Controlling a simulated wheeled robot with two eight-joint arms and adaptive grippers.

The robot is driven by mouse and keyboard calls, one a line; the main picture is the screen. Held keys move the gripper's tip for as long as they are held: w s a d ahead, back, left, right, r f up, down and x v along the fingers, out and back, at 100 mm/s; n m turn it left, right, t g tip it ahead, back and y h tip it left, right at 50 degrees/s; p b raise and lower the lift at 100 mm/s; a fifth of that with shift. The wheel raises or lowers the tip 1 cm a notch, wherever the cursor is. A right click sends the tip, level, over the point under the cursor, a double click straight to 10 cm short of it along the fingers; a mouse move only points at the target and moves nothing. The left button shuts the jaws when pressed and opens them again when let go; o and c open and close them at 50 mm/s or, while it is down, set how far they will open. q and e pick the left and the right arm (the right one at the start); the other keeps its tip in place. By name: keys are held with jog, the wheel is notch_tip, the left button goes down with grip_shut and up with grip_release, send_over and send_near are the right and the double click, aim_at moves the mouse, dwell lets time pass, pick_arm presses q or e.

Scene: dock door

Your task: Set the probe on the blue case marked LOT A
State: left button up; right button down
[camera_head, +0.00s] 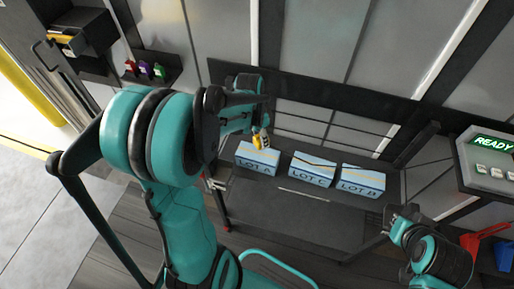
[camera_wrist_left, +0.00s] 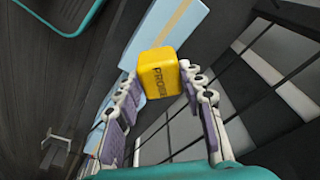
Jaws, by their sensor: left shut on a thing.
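The probe is a yellow block (camera_wrist_left: 160,75) with PROBE lettered on it. In the head view the probe (camera_head: 261,140) is at the upper right edge of the blue case marked LOT A (camera_head: 256,166). I cannot tell whether it touches the case. My left gripper (camera_head: 260,129) is shut on the probe, and its two fingers lie on either side of it in the left wrist view (camera_wrist_left: 158,88). A light blue case with a tan band (camera_wrist_left: 168,32) shows behind the probe there.
Blue cases marked LOT C (camera_head: 311,174) and LOT B (camera_head: 361,183) stand to the right of LOT A on the same dark bench (camera_head: 285,209). The bench front is clear. A READY panel (camera_head: 489,160) is at the right, and small coloured items (camera_head: 146,69) sit on a shelf upper left.

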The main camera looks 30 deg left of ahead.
aim_at(257, 146)
pick_arm(q)
jog(key=shift+s+a+f, duration=0.4)
jog(key=shift+a, duration=0.05)
jog(key=shift+f+b, duration=1.05)
jog(key=shift+f, duration=0.85)
jog(key=shift+f, duration=0.2)
jog(key=o, duration=1.3)
jog(key=shift+c, duration=0.2)
jog(key=shift+r, duration=0.1)
